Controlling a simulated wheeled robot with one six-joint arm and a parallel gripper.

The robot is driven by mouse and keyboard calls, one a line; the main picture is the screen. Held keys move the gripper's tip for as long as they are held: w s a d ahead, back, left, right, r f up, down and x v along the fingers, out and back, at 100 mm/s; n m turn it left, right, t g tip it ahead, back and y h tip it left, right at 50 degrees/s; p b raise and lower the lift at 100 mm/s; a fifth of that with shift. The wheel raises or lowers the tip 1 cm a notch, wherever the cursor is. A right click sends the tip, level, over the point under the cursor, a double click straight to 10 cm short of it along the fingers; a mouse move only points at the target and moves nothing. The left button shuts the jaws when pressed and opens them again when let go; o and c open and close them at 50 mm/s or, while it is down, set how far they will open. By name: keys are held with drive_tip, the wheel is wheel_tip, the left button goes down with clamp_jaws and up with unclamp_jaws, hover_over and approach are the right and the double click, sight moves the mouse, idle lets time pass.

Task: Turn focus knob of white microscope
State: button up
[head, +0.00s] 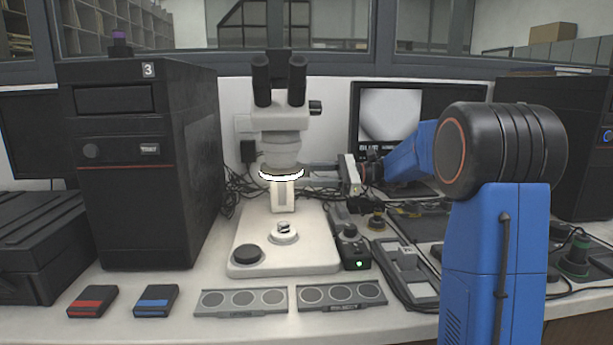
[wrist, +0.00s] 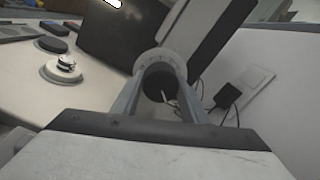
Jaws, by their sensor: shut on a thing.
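The white microscope (head: 280,119) stands upright on its pale base, with black eyepieces and a lit ring under its head. My gripper (head: 312,171) reaches in from the right to the side of its column, below the head. In the wrist view my gripper (wrist: 161,75) has its two grey fingers on either side of the round focus knob (wrist: 163,58), shut on it. The knob shows a pale marked rim and a dark part between the fingers. In the head view the knob cannot be made out behind the fingers.
A black knob (head: 316,107) sits higher on the microscope head. A black control box (head: 350,246) stands right of the base, with cables behind. A monitor (head: 390,115) is behind my arm. Slide holders (head: 241,302) lie in front. A black tower (head: 145,165) stands at left.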

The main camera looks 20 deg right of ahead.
drive_tip(key=n, duration=0.4)
drive_tip(key=shift+n, duration=0.4)
drive_tip(key=n, duration=0.3)
drive_tip(key=shift+w+n, duration=0.1)
drive_tip(key=shift+n, duration=0.2)
drive_tip(key=n, duration=0.4)
drive_tip(key=shift+n, duration=0.3)
drive_tip(key=n, duration=0.3)
drive_tip(key=shift+n+g, duration=0.3)
drive_tip(key=shift+n, duration=0.1)
drive_tip(key=n, duration=0.4)
drive_tip(key=shift+n, duration=0.3)
drive_tip(key=n, duration=0.3)
drive_tip(key=shift+r+n, duration=0.1)
drive_tip(key=shift+n, duration=0.3)
drive_tip(key=n, duration=0.4)
drive_tip(key=shift+n, duration=2.1)
